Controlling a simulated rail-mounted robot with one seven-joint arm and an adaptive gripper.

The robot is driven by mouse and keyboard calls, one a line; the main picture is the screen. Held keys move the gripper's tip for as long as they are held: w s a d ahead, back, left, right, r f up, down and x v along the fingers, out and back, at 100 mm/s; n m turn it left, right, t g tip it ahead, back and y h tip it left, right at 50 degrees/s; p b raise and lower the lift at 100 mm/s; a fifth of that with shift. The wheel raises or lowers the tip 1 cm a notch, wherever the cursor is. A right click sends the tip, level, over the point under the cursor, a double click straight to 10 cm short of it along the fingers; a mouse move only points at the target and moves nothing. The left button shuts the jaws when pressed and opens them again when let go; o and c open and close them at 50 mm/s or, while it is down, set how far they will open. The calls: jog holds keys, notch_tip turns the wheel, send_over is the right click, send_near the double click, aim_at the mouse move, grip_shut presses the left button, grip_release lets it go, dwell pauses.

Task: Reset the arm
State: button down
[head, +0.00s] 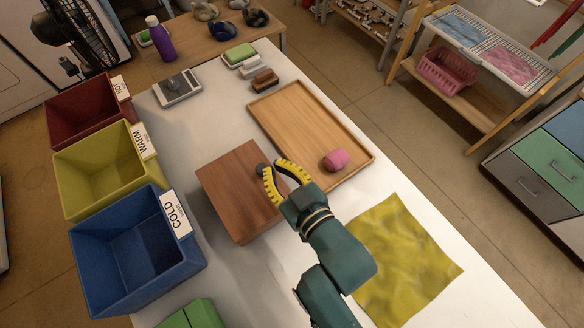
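My gripper (272,167), with yellow-and-black fingers on a teal arm, is above or beside the right part of a brown wooden box (231,188) on the white table. The fingers look parted, with a narrow gap between the tips. A small dark round thing (262,168) shows at the left fingertip; I cannot tell whether it is a knob on the box or part of the finger. I see nothing clearly held. The gripper hides part of the box's right side.
A wooden tray (290,108) with a pink lump (336,160) lies right of the gripper. A yellow cloth (405,262) lies at the front right. Red (78,112), yellow (85,178) and blue (120,262) bins line the left edge. A scale (177,88) and soap bars stand behind.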

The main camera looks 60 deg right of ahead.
jog(key=v, duration=0.6)
jog(key=shift+s, duration=0.15)
jog(key=w+a+r+n+t+y+p, duration=0.1)
jog(key=w+a+r+t+y, duration=0.2)
jog(key=r, duration=0.7)
jog(key=w+a+r+n+t+y, duration=0.15)
jog(key=w+a+r, duration=0.35)
jog(key=r, duration=0.5)
jog(key=w+a+r+n+t+y+p, duration=0.1)
jog(key=w+a+r+t, duration=0.25)
jog(key=r, duration=0.75)
notch_tip(320, 180, up, 14)
jog(key=p, duration=1.4)
jog(key=shift+a, duration=0.35)
jog(key=shift+s+m, duration=0.15)
jog(key=shift+m, duration=0.1)
